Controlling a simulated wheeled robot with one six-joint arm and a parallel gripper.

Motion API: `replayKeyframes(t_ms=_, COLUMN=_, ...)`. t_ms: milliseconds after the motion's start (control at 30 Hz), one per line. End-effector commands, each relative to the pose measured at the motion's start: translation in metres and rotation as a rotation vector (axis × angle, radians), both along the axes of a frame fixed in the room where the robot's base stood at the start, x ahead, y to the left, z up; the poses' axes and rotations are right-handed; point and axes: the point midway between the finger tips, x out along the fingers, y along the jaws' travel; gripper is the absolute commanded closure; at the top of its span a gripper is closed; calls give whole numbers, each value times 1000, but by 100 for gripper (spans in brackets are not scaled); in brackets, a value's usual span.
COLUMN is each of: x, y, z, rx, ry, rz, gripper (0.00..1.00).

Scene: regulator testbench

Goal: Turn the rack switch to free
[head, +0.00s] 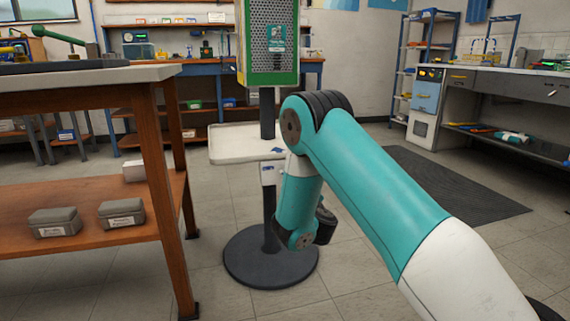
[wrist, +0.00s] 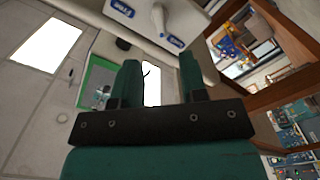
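The rack switch shows at the top of the wrist view as a pale lever (wrist: 158,17) on a white housing. A blue label that seems to read FREE (wrist: 121,7) is left of it. A second blue label (wrist: 173,42), too small to read surely, is at its lower right, close to the lever's lower end. My gripper (wrist: 158,74) is open and empty, its two dark green fingers apart below the labels and not visibly touching the lever.
The stand carries a green-framed perforated panel (head: 256,42) and a white tray (head: 232,146) above a round black base (head: 262,268). A wooden bench (head: 84,78) with a lower shelf is close on the left. Floor with a dark mat (head: 440,184) is clear on the right.

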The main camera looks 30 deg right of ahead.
Motion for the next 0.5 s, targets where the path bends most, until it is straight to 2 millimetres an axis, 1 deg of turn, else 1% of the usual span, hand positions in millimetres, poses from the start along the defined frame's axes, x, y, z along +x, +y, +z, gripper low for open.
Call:
replayKeyframes(t_ms=33, x=4, y=-2, z=8, rx=0, ry=2, rz=-1, gripper=61)
replayKeyframes(t_ms=500, x=37, y=-11, z=7, rx=1, ry=0, rz=-1, gripper=61)
